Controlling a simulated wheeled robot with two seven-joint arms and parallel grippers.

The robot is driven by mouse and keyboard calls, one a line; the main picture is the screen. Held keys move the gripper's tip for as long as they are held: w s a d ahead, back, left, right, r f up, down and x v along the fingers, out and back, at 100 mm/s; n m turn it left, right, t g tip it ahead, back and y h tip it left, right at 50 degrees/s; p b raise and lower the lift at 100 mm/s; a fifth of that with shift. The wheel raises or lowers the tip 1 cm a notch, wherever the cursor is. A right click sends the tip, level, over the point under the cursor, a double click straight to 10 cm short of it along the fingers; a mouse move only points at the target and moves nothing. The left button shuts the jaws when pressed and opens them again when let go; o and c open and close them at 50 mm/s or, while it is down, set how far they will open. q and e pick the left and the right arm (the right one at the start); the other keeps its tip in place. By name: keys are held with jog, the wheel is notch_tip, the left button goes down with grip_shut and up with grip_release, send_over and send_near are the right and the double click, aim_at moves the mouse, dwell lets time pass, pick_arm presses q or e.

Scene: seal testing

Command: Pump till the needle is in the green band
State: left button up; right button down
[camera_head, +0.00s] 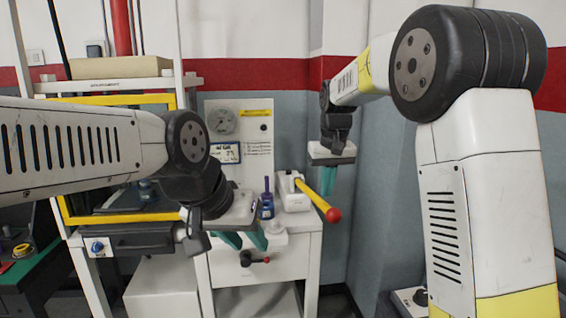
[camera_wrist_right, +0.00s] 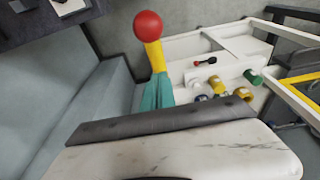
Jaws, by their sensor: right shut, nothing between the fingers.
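The round gauge (camera_head: 222,121) is on the upright panel at the back; its needle and green band are too small to read. The white pump body (camera_head: 293,195) sits on the bench, its yellow lever (camera_head: 312,196) sloping down to the right to a red ball (camera_head: 333,215). The red ball (camera_wrist_right: 148,26) also shows in the right wrist view. My right gripper (camera_head: 328,192) is shut and empty close to the lever; its fingertips (camera_wrist_right: 157,82) overlap the lever in the wrist view, and I cannot tell whether they touch. My left gripper (camera_head: 243,240) is open at the bench's front left.
A blue bottle (camera_head: 266,203) stands left of the pump. A yellow-framed cabinet (camera_head: 120,155) stands to the left. The grey wall (camera_head: 371,190) is close on the right.

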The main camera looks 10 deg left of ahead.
jog(key=s+d+x, duration=0.1)
jog(key=s+x, duration=0.2)
jog(key=x, duration=1.2)
jog(key=shift+s+f, duration=0.2)
jog(key=shift+f, duration=0.25)
jog(key=shift+d+r, duration=0.1)
jog(key=r, duration=1.2)
jog(key=shift+w+r, duration=0.3)
jog(key=shift+r, duration=0.35)
jog(key=s+d+x, duration=0.1)
jog(key=s+x, duration=0.1)
jog(key=x, duration=1.1)
jog(key=shift+s+f, duration=0.45)
jog(key=shift+s, duration=0.05)
